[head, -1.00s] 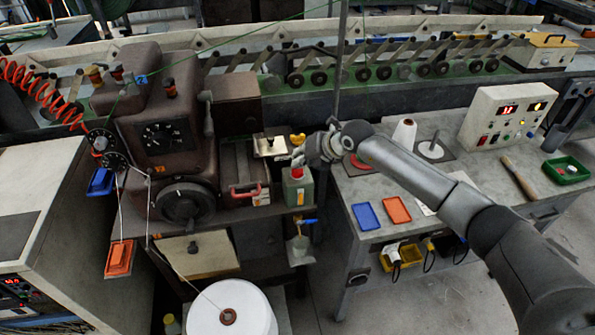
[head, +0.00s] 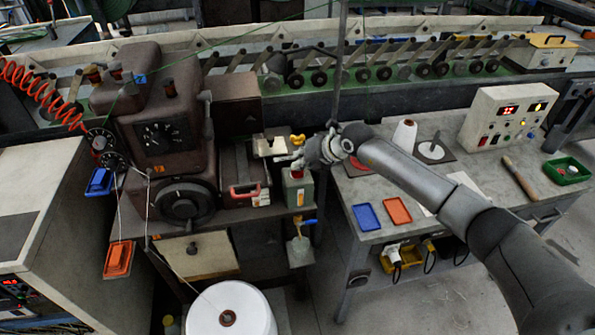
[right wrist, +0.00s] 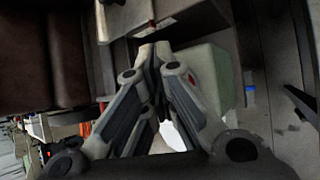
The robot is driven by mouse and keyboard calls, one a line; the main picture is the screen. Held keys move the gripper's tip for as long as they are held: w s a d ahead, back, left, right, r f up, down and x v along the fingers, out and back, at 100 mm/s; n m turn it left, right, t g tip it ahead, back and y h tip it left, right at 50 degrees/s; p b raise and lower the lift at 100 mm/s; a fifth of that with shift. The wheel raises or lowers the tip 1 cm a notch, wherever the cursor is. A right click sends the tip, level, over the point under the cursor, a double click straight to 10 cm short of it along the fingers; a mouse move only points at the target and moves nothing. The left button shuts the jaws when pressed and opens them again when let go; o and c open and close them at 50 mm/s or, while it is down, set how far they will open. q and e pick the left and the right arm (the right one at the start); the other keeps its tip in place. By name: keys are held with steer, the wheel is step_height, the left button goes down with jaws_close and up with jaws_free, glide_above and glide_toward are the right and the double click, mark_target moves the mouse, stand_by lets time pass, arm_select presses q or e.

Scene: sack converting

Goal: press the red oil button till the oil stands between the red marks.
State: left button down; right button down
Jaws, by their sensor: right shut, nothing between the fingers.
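The green oil box (head: 297,190) stands at the right edge of the brown machine, with an orange strip on its front. The red oil button (head: 297,174) shows on its top. The oil level and the red marks are too small to read. My right gripper (head: 281,161) is shut and empty, with its fingers pointing left just above and behind the button; I cannot make out contact. In the right wrist view the shut fingers (right wrist: 159,52) lie in front of the pale green box (right wrist: 213,75), and a red spot, probably the button, shows beside a finger. My left gripper is not in view.
A small metal plate (head: 270,146) and a yellow knob (head: 297,139) sit close to the gripper. A red handle (head: 245,191) is to the left. A blue-handled tap (head: 306,222) hangs below the box. The workbench (head: 345,190) is on the right.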

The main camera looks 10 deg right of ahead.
steer(key=shift+s+f+b, duration=0.15)
steer(key=shift+f+b, duration=0.25)
steer(key=shift+f, duration=0.35)
stand_by(0.4)
steer(key=shift+r, duration=0.15)
steer(key=shift+r+p, duration=0.9)
steer(key=shift+r, duration=0.3)
steer(key=shift+w+r+p, duration=0.2)
steer(key=shift+r+p, duration=0.2)
steer(key=shift+r, duration=0.2)
steer(key=shift+r+p, duration=1.35)
steer(key=shift+r, duration=0.65)
steer(key=shift+s+a, duration=0.1)
steer(key=shift+a, duration=0.05)
